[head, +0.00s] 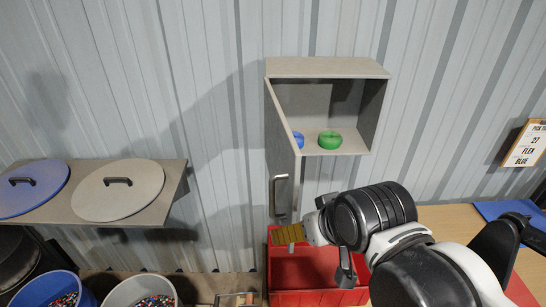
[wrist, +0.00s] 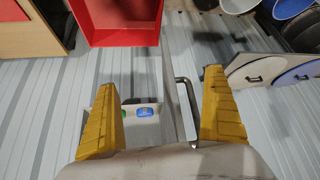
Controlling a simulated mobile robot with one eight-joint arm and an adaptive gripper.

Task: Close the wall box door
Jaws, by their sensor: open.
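The grey wall box (head: 330,68) hangs on the corrugated wall with its front open. Its door (head: 284,140) is hinged on the box's left side and stands swung outward. The door's metal handle (head: 280,195) is on the outer left face near the free edge. My gripper (head: 290,234), with yellow ribbed fingers, is just below the handle in the head view. In the wrist view my gripper (wrist: 158,82) is open, and the handle (wrist: 187,108) and the door's edge (wrist: 170,85) show between its fingers. I cannot tell whether a finger touches them.
A green roll (head: 330,140) and a partly hidden blue roll (head: 298,140) sit inside the box. A red bin (head: 305,270) stands below. A shelf with a blue lid (head: 35,190) and a grey lid (head: 118,190) is at left, with buckets under it. A wooden bench is at right.

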